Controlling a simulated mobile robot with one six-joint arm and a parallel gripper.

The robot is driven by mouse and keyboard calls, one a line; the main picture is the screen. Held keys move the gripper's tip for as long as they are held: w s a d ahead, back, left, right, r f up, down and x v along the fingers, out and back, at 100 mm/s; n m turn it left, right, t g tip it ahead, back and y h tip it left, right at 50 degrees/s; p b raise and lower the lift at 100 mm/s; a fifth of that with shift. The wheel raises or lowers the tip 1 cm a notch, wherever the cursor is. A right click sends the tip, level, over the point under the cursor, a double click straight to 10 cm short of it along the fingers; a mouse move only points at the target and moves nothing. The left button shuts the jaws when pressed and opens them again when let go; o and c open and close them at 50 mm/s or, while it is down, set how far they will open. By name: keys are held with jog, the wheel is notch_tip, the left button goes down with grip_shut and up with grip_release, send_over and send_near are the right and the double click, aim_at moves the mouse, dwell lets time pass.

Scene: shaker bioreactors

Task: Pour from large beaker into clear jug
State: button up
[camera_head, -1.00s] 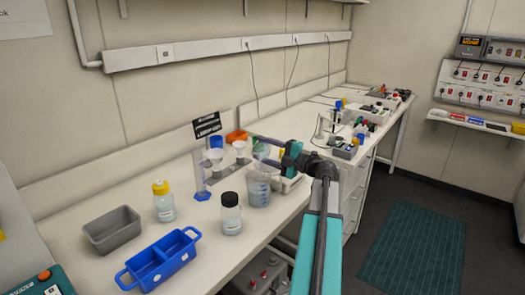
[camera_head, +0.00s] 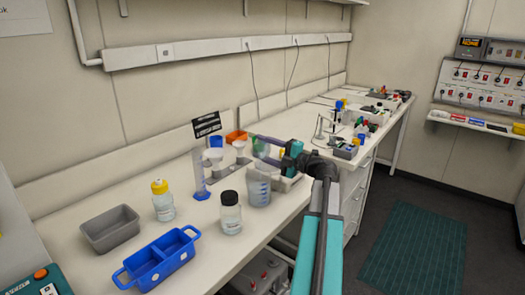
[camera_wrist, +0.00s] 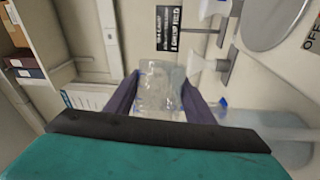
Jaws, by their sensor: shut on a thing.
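The clear large beaker (camera_head: 261,149) is between the fingers of my gripper (camera_head: 268,147), which is shut on it. It is held in the air just above the clear jug (camera_head: 258,189) and looks tilted; the exact angle is hard to tell. The jug stands upright on the bench near its front edge and has blue markings. In the wrist view the beaker (camera_wrist: 160,88) shows between the two dark fingers (camera_wrist: 158,95). Its contents are hard to make out.
A black-capped bottle (camera_head: 230,213) stands just left of the jug. A blue-based cylinder (camera_head: 200,178) and funnels on a stand (camera_head: 241,160) are behind. A yellow-capped bottle (camera_head: 162,200), grey bin (camera_head: 110,229) and blue two-part tray (camera_head: 158,262) are further left.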

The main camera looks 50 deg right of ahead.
jog(key=shift+s+a+r+n+t+y+b, duration=0.2)
jog(key=shift+n+b, duration=0.6)
jog(key=shift+b, duration=0.65)
jog(key=shift+s+a+r+n+t+y+b, duration=0.1)
jog(key=shift+a+r+n+t+y+b, duration=0.15)
jog(key=shift+n+b, duration=0.85)
dwell(1.4)
jog(key=shift+w+d+r+m+h+p, duration=0.15)
jog(key=shift+r+m+p, duration=0.2)
jog(key=shift+p, duration=0.35)
jog(key=shift+s+d+r+m+h+p, duration=0.15)
jog(key=shift+m+p, duration=0.3)
jog(key=shift+p, duration=0.25)
jog(key=shift+w+r+m+h+p, duration=0.2)
jog(key=shift+m+p, duration=0.2)
jog(key=shift+p, duration=0.3)
dwell(0.7)
jog(key=shift+d+m+g+p, duration=0.15)
jog(key=shift+m+g+p, duration=0.35)
jog(key=shift+p, duration=0.85)
